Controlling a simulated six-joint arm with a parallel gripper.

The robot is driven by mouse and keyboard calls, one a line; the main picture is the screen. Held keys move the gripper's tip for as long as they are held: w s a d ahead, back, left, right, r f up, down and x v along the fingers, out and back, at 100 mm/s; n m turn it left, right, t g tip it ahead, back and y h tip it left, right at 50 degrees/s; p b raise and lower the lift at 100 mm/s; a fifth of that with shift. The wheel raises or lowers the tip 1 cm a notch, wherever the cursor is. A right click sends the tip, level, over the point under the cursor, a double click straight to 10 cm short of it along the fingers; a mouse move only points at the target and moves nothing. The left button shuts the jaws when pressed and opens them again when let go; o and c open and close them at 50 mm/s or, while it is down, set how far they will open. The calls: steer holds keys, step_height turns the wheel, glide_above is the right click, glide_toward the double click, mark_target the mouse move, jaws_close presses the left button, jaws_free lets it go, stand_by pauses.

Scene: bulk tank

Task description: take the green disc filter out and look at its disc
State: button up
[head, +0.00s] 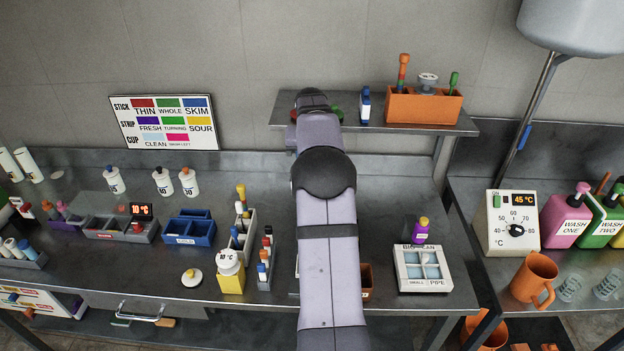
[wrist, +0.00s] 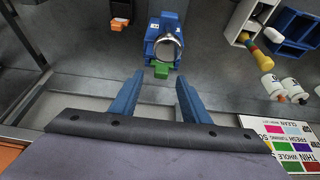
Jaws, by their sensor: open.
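In the wrist view a blue housing (wrist: 168,24) stands on the steel bench with a round, shiny metal part (wrist: 164,46) on it. A green tab (wrist: 161,70) sticks out on the side towards my gripper; it looks like the green disc filter's handle, but no disc face can be made out. My gripper (wrist: 160,80) is open and empty. Its two blue fingers point towards the green tab, one to each side in the picture; I cannot tell the gap in depth. In the head view my arm hides the housing and most of the gripper.
A wall shelf (head: 460,126) carries an orange caddy (head: 424,108) and a small bottle (head: 365,106).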

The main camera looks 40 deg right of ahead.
steer(key=shift+p+x, duration=1)
steer(key=shift+x, duration=1)
steer(key=shift+a, duration=0.1)
steer(key=c, duration=0.7)
steer(key=shift+r, duration=0.1)
steer(key=shift+w+r+b, duration=0.1)
steer(key=shift+r+b, duration=0.3)
steer(key=shift+r, duration=0.2)
step_height(320, 180, up, 9)
steer(key=shift+f+b, duration=0.1)
steer(key=shift+b, duration=0.5)
steer(key=shift+r+p, duration=3.45)
steer(key=shift+p, duration=0.45)
